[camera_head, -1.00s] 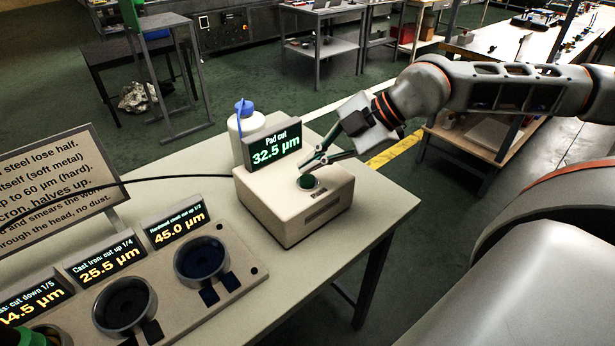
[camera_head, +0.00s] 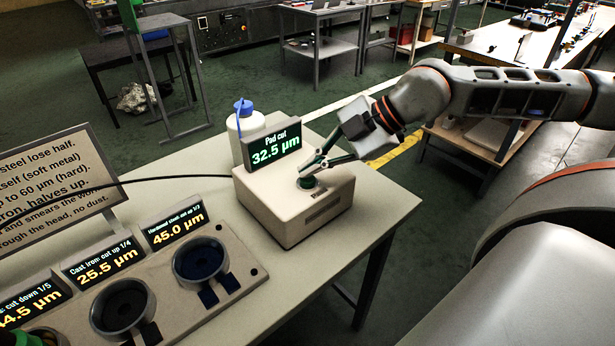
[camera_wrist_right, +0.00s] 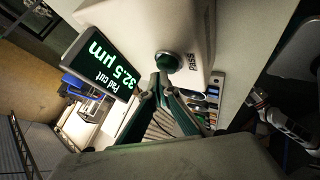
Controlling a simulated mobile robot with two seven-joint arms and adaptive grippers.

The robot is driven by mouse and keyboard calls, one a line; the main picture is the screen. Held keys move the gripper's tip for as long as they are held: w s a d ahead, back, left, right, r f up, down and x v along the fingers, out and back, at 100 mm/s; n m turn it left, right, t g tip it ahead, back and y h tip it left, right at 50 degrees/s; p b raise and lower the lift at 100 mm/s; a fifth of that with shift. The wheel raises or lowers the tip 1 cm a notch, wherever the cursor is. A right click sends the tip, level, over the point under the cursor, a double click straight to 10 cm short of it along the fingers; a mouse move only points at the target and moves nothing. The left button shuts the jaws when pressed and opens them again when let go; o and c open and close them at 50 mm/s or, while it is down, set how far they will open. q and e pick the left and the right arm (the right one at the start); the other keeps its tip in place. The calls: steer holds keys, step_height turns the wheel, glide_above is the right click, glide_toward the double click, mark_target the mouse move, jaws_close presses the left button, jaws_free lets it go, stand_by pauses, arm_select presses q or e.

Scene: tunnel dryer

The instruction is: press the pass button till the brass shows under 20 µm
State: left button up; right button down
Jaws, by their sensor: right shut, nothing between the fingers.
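The green pass button (camera_head: 307,182) sits on top of a beige box (camera_head: 280,215). It also shows in the wrist view (camera_wrist_right: 167,62), beside the word PASS. The box's pad cut display (camera_head: 276,148) reads 32.5 µm. My right gripper (camera_head: 304,173) is shut and empty, its fingertips at the button; I cannot tell whether they touch it. In the wrist view the right gripper (camera_wrist_right: 161,80) points at the button's edge. The brass display (camera_head: 32,302) at the lower left reads "4.5 µm", its first digit partly cut off. My left gripper is not in view.
The cast iron display (camera_head: 104,261) reads 25.5 µm and the hardened steel display (camera_head: 175,224) 45.0 µm, behind round cups on a beige base. A white bottle (camera_head: 243,125) with a blue cap stands behind the box. A text sign (camera_head: 55,185) and black cable are at left.

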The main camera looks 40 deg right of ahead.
mark_target(311, 179)
steer(key=shift+f, duration=0.45)
stand_by(0.3)
steer(key=shift+r, duration=0.95)
steer(key=shift+r, duration=2.5)
